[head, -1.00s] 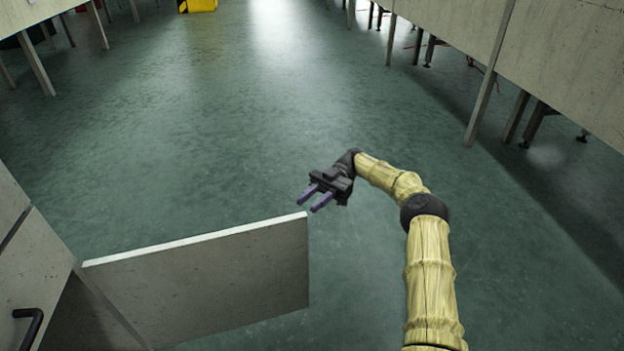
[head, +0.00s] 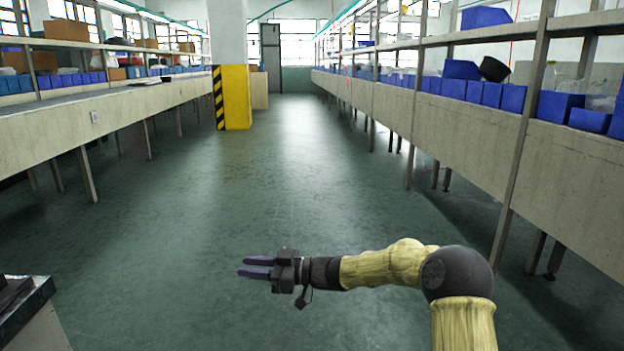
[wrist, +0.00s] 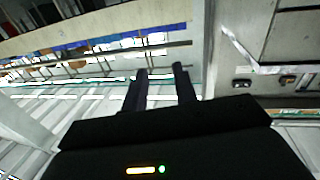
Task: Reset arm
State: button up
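My gripper (head: 257,267) is at the end of my tan, bark-textured arm, above the green floor in the lower middle of the head view. Its two purple fingers point left with a gap between them and nothing in it. In the wrist view my gripper (wrist: 160,75) shows two dark fingers apart, with only distant background between them.
A work surface corner (head: 30,310) stands at lower left. Long benches run along the left (head: 95,115) and right (head: 470,130), the right one with blue bins (head: 490,95). A yellow pillar base (head: 236,97) stands ahead. The aisle floor between (head: 290,170) is clear.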

jog(key=s+d+r+m+t+h+p, duration=0.2)
jog(key=d+m+t+h+p, duration=0.25)
jog(key=d+m+h, duration=0.35)
jog(key=s+d+r+m+t+h+p, duration=0.25)
jog(key=d+h+p, duration=0.3)
jog(key=d, duration=0.45)
jog(key=s+d+r+m+g+h+p, duration=0.15)
jog(key=s+d+m+g+p, duration=0.35)
jog(key=s, duration=0.7)
jog(key=s+d+m+g+h+p, duration=0.1)
jog(key=s+d+m+h+p, duration=0.15)
jog(key=s+d, duration=0.65)
jog(key=w+a+p+v, duration=0.1)
jog(key=w+p+v, duration=0.1)
jog(key=p+v, duration=1)
jog(key=w+a+r+p+v, duration=0.1)
jog(key=w+a+p+v, duration=0.1)
jog(key=p+v, duration=1)
jog(key=w+a+p+v, duration=0.1)
jog(key=w+p+v, duration=0.1)
jog(key=p+v, duration=1)
jog(key=shift+w+a+r+n, duration=0.3)
jog(key=shift+r+n, duration=0.1)
jog(key=shift+r, duration=0.1)
jog(key=shift+h, duration=0.25)
